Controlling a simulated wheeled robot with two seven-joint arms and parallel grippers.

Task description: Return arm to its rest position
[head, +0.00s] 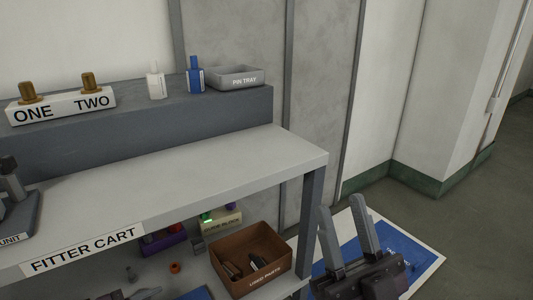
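My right gripper (345,230) is at the lower right of the head view, to the right of the fitter cart (200,170). Its two grey fingers point up and stand apart, with nothing between them. It is clear of the cart's front right leg in the picture. My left gripper does not show in the head view.
A blue and white board (411,250) lies on the floor behind my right gripper. The cart's raised shelf holds a ONE/TWO block (62,106), a white bottle (155,82), a blue bottle (195,77) and a pin tray (234,80). A brown used-parts box (229,279) sits below.

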